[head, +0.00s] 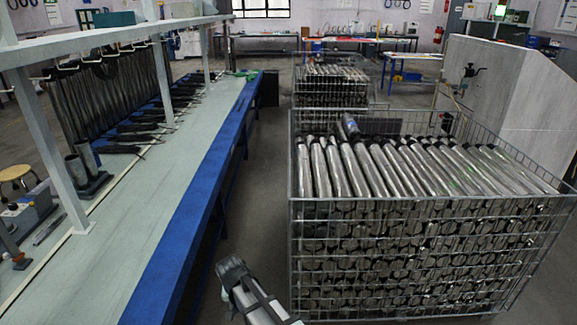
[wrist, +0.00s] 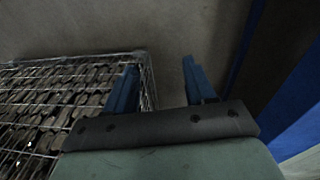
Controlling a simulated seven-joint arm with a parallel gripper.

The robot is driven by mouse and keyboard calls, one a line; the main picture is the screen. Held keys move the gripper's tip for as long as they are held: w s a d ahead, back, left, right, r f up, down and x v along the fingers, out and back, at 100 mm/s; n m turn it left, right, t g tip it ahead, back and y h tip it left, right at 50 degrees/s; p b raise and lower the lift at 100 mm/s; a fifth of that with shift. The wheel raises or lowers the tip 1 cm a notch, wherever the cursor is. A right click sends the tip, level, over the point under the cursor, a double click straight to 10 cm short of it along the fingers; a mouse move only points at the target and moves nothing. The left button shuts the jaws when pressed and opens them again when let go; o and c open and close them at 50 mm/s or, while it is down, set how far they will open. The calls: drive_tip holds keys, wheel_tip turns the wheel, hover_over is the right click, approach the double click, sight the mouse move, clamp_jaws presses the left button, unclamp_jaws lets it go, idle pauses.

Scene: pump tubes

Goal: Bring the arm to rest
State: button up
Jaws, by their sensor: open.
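My gripper (wrist: 160,85) shows in the wrist view with its two blue fingers spread apart. Nothing is between the fingers; bare grey floor shows behind them. In the head view the end of my arm (head: 240,280) is at the bottom centre, in the aisle between the blue-edged bench and the wire basket. The fingers cannot be made out there. In the wrist view the left finger overlaps the edge of the wire basket in the picture; I cannot tell how far apart they are.
The wire basket (head: 430,200) full of metal tubes (head: 365,172) stands on the right; one tube (head: 350,127) sits raised at its far side. A second basket (head: 335,82) stands behind. The long bench (head: 150,200) runs along the left. The aisle floor (head: 262,160) is clear.

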drive_tip(key=s+d+f+m+g+y, duration=0.1)
drive_tip(key=s+d+f, duration=0.1)
drive_tip(key=d, duration=1.4)
drive_tip(key=s+d+f, duration=0.2)
drive_tip(key=s+d, duration=0.1)
drive_tip(key=d, duration=1.3)
drive_tip(key=s+f+g, duration=0.3)
drive_tip(key=s+f, duration=0.7)
drive_tip(key=s, duration=0.4)
drive_tip(key=s+f+g, duration=0.4)
drive_tip(key=s+f, duration=0.6)
drive_tip(key=s, duration=0.5)
drive_tip(key=shift+s+a+f, duration=0.15)
drive_tip(key=shift+a+f, duration=0.05)
